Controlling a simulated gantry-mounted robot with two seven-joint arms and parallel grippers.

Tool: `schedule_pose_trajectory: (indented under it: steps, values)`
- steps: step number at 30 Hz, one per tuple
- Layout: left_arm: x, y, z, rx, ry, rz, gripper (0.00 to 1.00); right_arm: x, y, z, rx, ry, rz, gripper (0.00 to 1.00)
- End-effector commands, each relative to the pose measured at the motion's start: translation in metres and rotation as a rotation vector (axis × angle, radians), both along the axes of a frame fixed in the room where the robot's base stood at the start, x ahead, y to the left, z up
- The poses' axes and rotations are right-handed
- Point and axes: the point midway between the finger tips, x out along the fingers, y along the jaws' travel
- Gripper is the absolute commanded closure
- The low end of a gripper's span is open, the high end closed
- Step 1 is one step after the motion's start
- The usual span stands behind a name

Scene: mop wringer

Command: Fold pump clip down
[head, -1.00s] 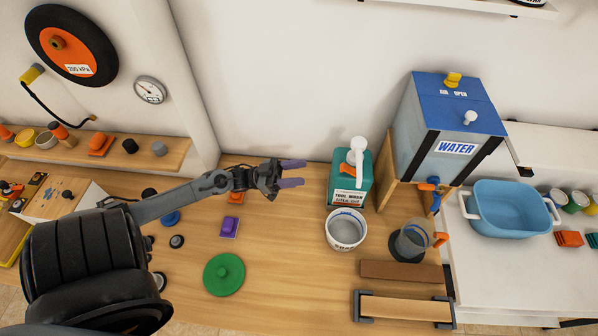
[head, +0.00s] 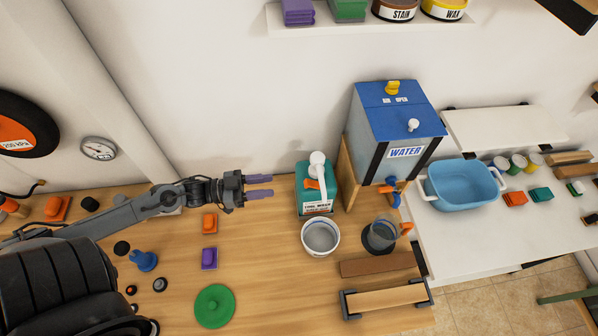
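The pump bottle is a teal container (head: 316,202) with a white label, standing on the wooden bench in the head view. Its white pump (head: 318,160) rises from the top, with a white spout pointing down the front. A small orange clip (head: 312,184) sits at the pump's neck, partly behind the spout; its exact angle is hard to tell. My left gripper (head: 265,186) is left of the bottle, at about the clip's height in the picture. Its two purple fingers point right at the bottle, apart and empty, with a gap before it. My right gripper is out of view.
A white bucket (head: 320,237) stands just in front of the bottle. The blue water tank (head: 398,132) on its wooden stand is close on the right, with a clear jug (head: 383,233) below. A green disc (head: 214,306) and small purple and orange blocks lie left.

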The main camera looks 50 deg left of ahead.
Motion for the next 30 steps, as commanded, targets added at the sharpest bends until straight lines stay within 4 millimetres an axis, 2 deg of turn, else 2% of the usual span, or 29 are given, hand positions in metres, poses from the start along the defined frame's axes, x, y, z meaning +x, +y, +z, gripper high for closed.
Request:
schedule_pose_trajectory:
  steps: [5, 18, 24, 30]
  values:
    - [0.013, -0.011, 0.002, -0.006, -0.003, -0.007, 0.62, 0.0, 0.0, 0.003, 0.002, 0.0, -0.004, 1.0]
    - [0.065, -0.049, 0.002, -0.005, -0.003, -0.005, 0.62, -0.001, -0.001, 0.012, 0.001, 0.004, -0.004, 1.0]
    - [0.078, -0.06, 0.001, -0.006, -0.001, -0.006, 0.62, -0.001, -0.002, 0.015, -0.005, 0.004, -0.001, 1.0]
    - [0.082, -0.063, 0.0, -0.004, -0.001, -0.006, 0.62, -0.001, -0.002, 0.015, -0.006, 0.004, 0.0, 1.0]
